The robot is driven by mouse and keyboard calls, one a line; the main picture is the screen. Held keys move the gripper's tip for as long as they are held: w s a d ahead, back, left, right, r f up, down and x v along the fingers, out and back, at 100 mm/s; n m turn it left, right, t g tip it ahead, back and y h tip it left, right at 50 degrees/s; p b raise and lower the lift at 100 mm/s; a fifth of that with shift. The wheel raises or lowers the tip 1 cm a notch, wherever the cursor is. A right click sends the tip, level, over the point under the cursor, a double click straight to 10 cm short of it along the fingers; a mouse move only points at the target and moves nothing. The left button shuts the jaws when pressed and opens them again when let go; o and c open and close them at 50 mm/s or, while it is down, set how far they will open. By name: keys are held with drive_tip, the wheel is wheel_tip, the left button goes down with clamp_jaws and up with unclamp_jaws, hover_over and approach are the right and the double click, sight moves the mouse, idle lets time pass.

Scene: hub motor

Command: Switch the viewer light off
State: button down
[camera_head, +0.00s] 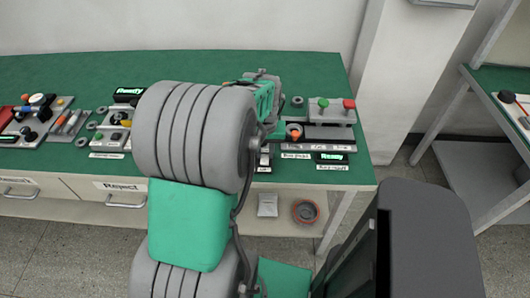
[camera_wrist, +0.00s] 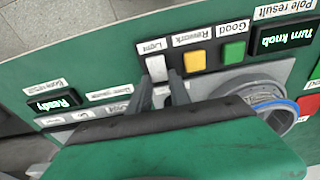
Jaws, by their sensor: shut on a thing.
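The light switch (camera_wrist: 157,68) is a small pale lever under a label reading "Light", seen in the wrist view. My gripper (camera_wrist: 163,82) has its two dark fingers on either side of the lever, closed on it. The lower part of the lever is partly hidden by the fingers. In the head view, my arm covers the switch, and the fingertips are hard to make out there. The viewer's lamp is not clearly visible, so I cannot tell whether it is lit.
A yellow button (camera_wrist: 194,61) and a green button (camera_wrist: 234,52) sit right of the switch. A round grey part with a blue ring (camera_wrist: 282,112) is close on the right. A "Turn knob" display (camera_wrist: 282,37) and a "Ready" display (camera_wrist: 53,102) stand nearby. Other fixtures crowd the green bench (camera_head: 310,70).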

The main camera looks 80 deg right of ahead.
sight(265, 163)
drive_tip(key=shift+a+f+h+b, duration=0.1)
drive_tip(key=shift+a+h+b, duration=0.1)
drive_tip(key=shift+h+b, duration=0.6)
drive_tip(key=shift+r, duration=0.2)
drive_tip(key=c, duration=1.2)
unclamp_jaws()
drive_tip(key=v, duration=0.7)
drive_tip(key=shift+s+a+r, duration=0.2)
drive_tip(key=shift+a+r, duration=0.05)
drive_tip(key=shift+r, duration=0.1)
